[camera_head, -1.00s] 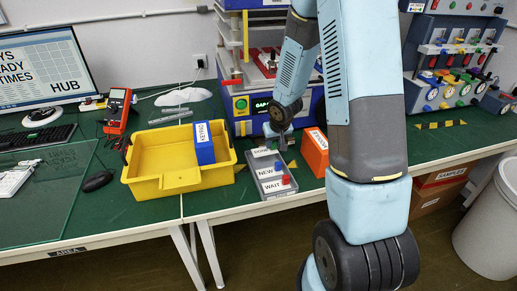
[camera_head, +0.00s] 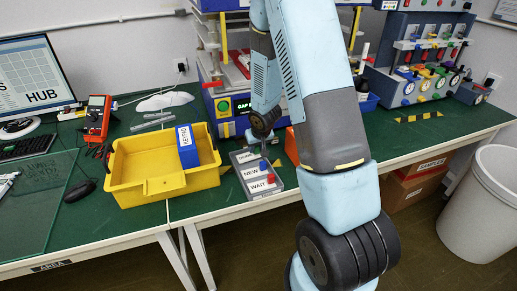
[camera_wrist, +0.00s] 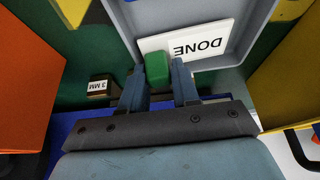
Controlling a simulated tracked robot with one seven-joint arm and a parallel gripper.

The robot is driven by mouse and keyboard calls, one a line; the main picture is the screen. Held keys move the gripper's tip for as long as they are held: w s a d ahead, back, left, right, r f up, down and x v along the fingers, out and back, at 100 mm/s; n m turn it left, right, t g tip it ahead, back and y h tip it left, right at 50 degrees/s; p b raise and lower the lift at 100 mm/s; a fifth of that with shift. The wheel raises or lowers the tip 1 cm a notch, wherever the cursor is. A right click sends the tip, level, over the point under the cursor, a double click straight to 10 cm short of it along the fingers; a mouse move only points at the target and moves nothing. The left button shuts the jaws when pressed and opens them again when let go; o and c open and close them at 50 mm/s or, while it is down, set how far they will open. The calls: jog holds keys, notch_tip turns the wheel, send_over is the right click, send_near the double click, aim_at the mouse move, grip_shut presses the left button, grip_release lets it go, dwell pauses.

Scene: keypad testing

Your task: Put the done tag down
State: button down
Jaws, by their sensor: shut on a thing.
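The done tag (camera_wrist: 190,40) is a white plate lettered DONE with a green grip block (camera_wrist: 156,68). My gripper (camera_wrist: 158,84) is shut on the green block, with one finger on each side. The plate shows within the end of a grey tray (camera_wrist: 243,40); I cannot tell whether it touches the tray floor. The NEW tag (camera_head: 252,172) and the WAIT tag (camera_head: 259,187) lie in the tray's nearer slots.
A yellow bin (camera_head: 163,187) holding a blue box (camera_head: 187,147) stands left of the tray. An orange box (camera_head: 291,146) is close on the right, partly behind my arm. A block marked 3 MM (camera_wrist: 98,86) is near my gripper. The table's front edge is just before the tray.

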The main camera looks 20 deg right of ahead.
jog(key=shift+s+a+f, duration=0.55)
jog(key=shift+s+f, duration=0.05)
jog(key=shift+f, duration=0.2)
jog(key=c, duration=1.3)
grip_release()
jog(key=shift+w+f, duration=0.1)
jog(key=shift+f, duration=0.1)
jog(key=shift+o, duration=0.9)
jog(key=shift+w+f, duration=0.2)
jog(key=shift+w, duration=0.1)
jog(key=shift+o, duration=1.3)
jog(key=shift+s+d+r, duration=0.1)
jog(key=shift+s+d, duration=0.05)
jog(key=shift+d, duration=0.1)
jog(key=shift+r, duration=0.1)
